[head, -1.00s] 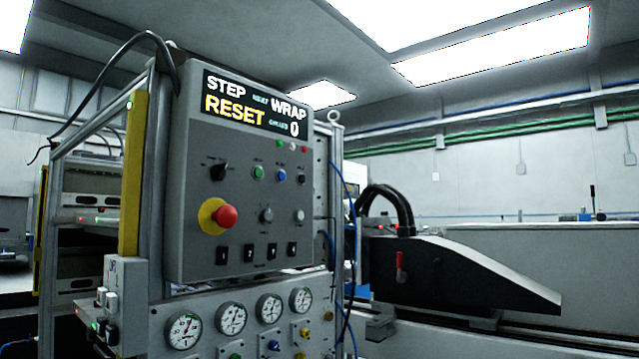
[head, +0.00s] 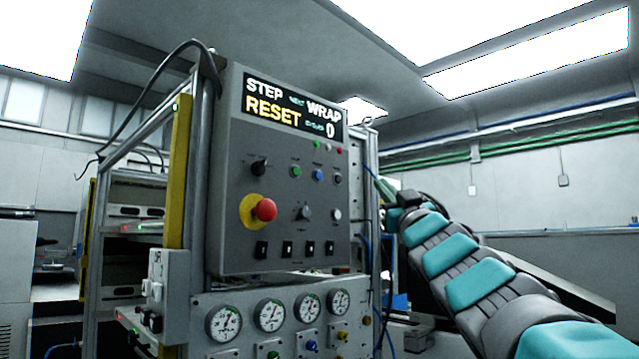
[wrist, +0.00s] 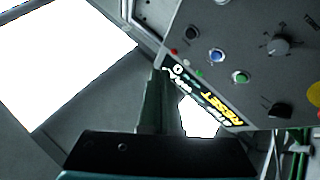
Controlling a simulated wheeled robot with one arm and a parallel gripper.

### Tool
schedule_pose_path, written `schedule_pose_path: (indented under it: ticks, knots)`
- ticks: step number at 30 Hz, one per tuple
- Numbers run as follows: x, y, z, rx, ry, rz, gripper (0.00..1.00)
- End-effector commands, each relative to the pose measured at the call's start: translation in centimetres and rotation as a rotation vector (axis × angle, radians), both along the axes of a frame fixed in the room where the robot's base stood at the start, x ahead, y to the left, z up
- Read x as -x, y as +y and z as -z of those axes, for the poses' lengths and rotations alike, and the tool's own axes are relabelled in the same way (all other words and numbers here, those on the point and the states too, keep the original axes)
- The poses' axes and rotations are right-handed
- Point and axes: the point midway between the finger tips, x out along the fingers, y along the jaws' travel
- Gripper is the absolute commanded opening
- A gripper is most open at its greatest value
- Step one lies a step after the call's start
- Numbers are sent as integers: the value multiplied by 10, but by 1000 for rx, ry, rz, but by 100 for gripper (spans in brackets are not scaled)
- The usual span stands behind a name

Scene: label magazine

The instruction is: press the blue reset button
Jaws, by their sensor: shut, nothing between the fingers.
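The blue button (head: 318,174) is a small round push button on the grey control panel (head: 225,225), between a green button (head: 296,171) and a black one. In the wrist view the blue button (wrist: 217,55) has a pale ring and is uncovered. My gripper (wrist: 158,72) is shut and empty in the wrist view, its dark fingers pointing towards the panel's display edge, to the left of and below the blue button in the picture. They appear clear of the button; the exact gap is hard to tell. In the head view my arm comes in from the right, beside the panel.
The display (head: 292,106) reads STEP RESET, WRAP and 0. A red mushroom button (head: 264,209) on a yellow ring, a black selector (head: 258,166) and other knobs share the panel. Gauges (head: 270,315) sit below. A yellow post (head: 175,170) and a cable flank the left.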

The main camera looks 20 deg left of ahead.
Motion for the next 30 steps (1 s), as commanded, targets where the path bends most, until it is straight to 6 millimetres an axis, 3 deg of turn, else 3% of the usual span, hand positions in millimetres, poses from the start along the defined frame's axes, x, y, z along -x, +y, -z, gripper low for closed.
schedule_pose_path:
  ticks: [3, 8, 22, 30]
  knots:
    - [20, 19, -18, -16, -95, -65, 0]
    - [33, 28, -28, -23, -149, -102, 0]
    - [31, 31, -28, -23, -147, -101, 0]
    - [22, 51, -28, -23, -146, -100, 0]
